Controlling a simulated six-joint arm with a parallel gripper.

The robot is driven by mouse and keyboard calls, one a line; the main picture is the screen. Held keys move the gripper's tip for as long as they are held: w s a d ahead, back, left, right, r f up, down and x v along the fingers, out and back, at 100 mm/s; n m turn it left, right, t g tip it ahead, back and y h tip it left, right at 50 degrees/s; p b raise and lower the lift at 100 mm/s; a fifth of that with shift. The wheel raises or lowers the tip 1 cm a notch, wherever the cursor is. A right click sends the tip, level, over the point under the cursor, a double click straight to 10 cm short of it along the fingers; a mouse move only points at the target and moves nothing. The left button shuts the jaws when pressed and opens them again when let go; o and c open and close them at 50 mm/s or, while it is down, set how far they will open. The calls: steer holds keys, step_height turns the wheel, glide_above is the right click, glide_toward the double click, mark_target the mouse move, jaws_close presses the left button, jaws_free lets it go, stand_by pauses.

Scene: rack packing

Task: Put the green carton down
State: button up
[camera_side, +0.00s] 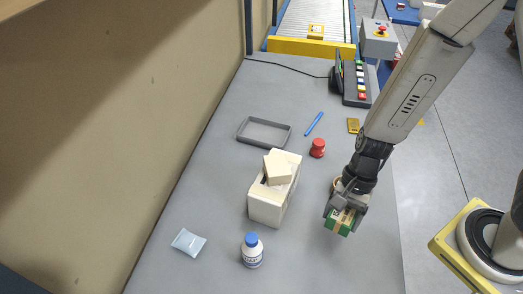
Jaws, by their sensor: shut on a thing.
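The green carton (338,226) is a small box with a tan patch. It is near the right side of the grey table. My gripper (346,208) points down and is shut on it, with the fingers covering its upper part. I cannot tell whether the carton's underside touches the table or is a little above it.
Front right tabletop is clear.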

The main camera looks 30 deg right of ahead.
steer(key=shift+w+d, duration=0.1)
steer(key=shift+w+d+r+m, duration=0.1)
steer(key=shift+w+d+m, duration=0.2)
steer(key=shift+d+m, duration=0.1)
steer(key=w+d+r+m+t, duration=0.1)
steer(key=d+m+t, duration=0.1)
steer(key=d+m, duration=0.4)
steer(key=w+d+r+m+t+h, duration=0.1)
steer(key=d+m, duration=0.6)
steer(key=d, duration=1)
steer(key=shift+w+r+t, duration=0.4)
steer(key=shift+r+t, duration=0.15)
steer(key=shift+t, duration=0.55)
steer(key=shift+w+d, duration=0.15)
steer(key=w+d+f, duration=0.1)
steer(key=w+f, duration=0.1)
steer(key=w, duration=0.2)
steer(key=w+d+f, duration=0.1)
steer(key=w+f, duration=0.2)
steer(key=w, duration=0.1)
steer(key=w+d+f, duration=0.1)
steer(key=w+f, duration=0.2)
steer(key=shift+w+d+f, duration=0.2)
steer(key=shift+w+d, duration=0.1)
steer(key=shift+w, duration=0.1)
steer(key=shift+w+d+f, duration=0.1)
steer(key=shift+w+f, duration=0.3)
steer(key=shift+f, duration=0.05)
